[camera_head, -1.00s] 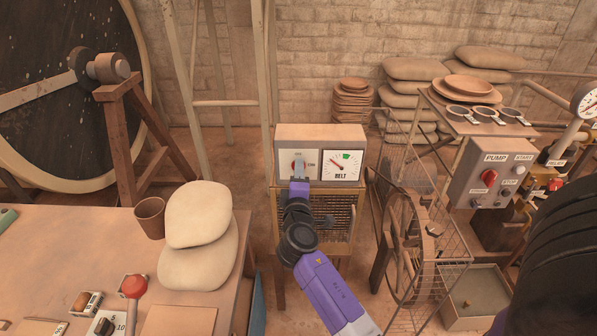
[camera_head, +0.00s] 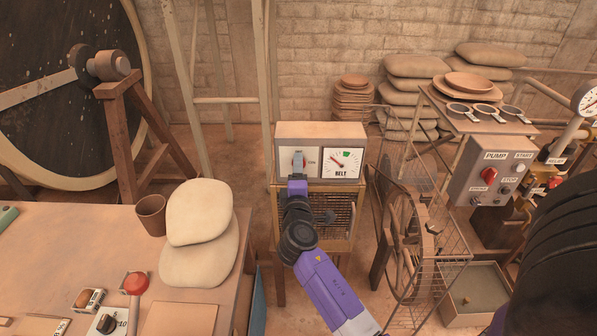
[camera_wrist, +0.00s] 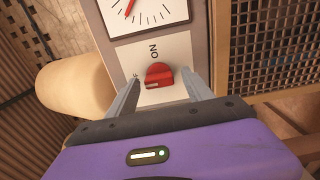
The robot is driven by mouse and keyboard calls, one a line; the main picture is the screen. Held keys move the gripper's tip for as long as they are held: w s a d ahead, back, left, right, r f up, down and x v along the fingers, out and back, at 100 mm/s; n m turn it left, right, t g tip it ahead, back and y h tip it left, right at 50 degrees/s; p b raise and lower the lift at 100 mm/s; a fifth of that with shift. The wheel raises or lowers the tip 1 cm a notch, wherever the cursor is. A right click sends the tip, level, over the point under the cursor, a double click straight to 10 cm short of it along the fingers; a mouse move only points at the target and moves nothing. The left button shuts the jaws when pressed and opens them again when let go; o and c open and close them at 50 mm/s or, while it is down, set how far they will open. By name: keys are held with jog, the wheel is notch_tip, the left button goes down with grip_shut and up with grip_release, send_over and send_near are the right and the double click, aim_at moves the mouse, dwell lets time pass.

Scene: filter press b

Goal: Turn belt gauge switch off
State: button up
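The belt gauge box (camera_head: 321,131) stands ahead of me on a wooden stand. Its front has a dial marked BELT (camera_head: 343,162) on the right and a light switch plate (camera_head: 286,156) on the left. The switch is a red knob (camera_wrist: 160,76), also in the head view (camera_head: 304,162). The ON label (camera_wrist: 153,50) shows on its dial side; an edge letter to its left in the wrist view is partly hidden. My gripper (camera_wrist: 160,88) is open, its two fingers on either side of the knob with gaps visible. I cannot tell which label the knob points to.
A wire cage with a wheel (camera_head: 410,235) stands close on the right, beside the pump panel (camera_head: 490,170). A mesh panel (camera_wrist: 275,50) is close beside my gripper.

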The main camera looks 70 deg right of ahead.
jog(key=b+v, duration=0.1)
jog(key=v, duration=0.7)
jog(key=shift+b, duration=0.3)
dwell(0.4)
